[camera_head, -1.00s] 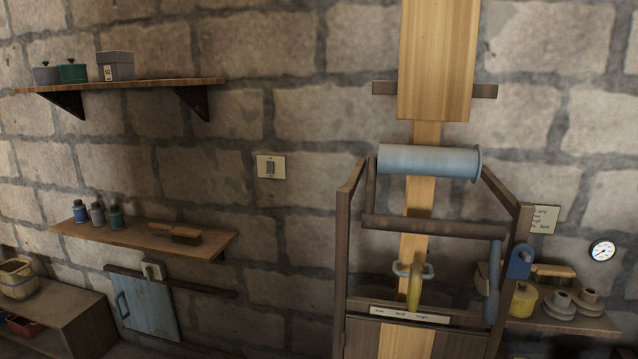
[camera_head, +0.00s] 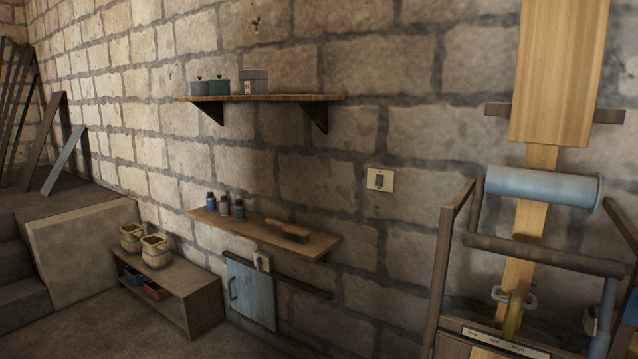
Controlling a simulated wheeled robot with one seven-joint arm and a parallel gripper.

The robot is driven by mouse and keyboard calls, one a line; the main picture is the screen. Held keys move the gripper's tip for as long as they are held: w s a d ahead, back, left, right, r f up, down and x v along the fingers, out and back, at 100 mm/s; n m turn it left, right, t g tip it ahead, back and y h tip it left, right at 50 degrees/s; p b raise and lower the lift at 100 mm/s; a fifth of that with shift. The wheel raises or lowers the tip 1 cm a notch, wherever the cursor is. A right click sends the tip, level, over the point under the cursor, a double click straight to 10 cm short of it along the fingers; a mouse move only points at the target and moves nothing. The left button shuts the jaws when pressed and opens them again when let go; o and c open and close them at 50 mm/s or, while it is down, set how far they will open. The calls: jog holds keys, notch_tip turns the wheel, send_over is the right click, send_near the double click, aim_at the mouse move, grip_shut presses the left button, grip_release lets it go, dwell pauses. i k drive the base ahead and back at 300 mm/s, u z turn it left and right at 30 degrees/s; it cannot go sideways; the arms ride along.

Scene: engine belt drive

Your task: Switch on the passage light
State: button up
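A small cream switch plate (camera_head: 380,180) with a grey rocker is fixed to the stone wall, right of the shelves and left of the belt machine. Tiny marks on the plate are too small to read, and I cannot tell the rocker's position. A second pale fitting (camera_head: 263,262) sits on the wall below the lower shelf, at the top of a blue panel; I cannot tell what it is. My gripper is not in view.
The wooden belt machine (camera_head: 446,270) with a blue roller (camera_head: 543,187) stands at the right. An upper shelf (camera_head: 320,98) and a lower shelf (camera_head: 325,243) jut from the wall. A low cabinet (camera_head: 205,300), stone steps (camera_head: 20,295) and leaning planks (camera_head: 64,160) are at the left.

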aim_at(380, 178)
jog(key=u, duration=0.65)
jog(key=i, duration=2.95)
jog(key=z, duration=0.45)
